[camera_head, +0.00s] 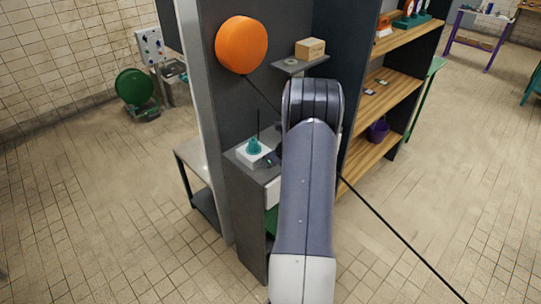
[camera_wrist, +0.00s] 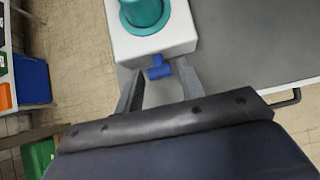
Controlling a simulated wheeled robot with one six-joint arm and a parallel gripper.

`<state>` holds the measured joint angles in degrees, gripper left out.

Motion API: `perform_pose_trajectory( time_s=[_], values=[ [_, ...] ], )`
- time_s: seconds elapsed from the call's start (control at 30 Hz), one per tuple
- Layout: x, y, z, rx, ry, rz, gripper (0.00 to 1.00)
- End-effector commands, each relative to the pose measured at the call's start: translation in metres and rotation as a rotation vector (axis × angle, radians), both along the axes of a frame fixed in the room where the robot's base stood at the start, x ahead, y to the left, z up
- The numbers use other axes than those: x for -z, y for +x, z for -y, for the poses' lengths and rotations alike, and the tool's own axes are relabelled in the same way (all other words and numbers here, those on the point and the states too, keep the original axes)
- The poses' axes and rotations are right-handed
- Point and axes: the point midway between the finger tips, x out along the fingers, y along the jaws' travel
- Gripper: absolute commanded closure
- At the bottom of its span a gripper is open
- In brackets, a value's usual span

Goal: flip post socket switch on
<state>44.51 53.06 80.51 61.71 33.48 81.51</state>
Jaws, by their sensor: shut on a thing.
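A white box (camera_head: 243,158) with a teal round piece (camera_head: 254,146) on top sits on a small dark cabinet top beside the grey upright panel. In the wrist view the white box (camera_wrist: 185,38) and the teal piece (camera_wrist: 145,14) are at the top. A small blue lever-like piece (camera_wrist: 160,68) sticks out of the box's near side. My gripper (camera_wrist: 160,77) has its two grey fingers on either side of this blue piece and is shut on it. In the head view my arm hides most of the gripper and the blue piece.
An orange disc (camera_head: 241,45) is on the grey panel, with a thin dark line running from it behind my arm. A small shelf holds a cardboard box (camera_head: 310,49). Wooden shelves (camera_head: 377,96) stand to the right. A drawer handle (camera_wrist: 287,101) is at right in the wrist view.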

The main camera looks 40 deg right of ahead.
Motion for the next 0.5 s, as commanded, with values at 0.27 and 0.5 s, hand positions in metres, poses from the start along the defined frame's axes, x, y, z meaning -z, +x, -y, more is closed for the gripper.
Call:
perform_pose_trajectory(
  time_s=[0.27,0.5],
  values=[
    [-0.0044,0.0037,0.0003,-0.001,-0.009,-0.093,0.86],
    [-0.0049,0.0045,-0.0003,0.0,-0.009,-0.131,0.86]
  ],
)
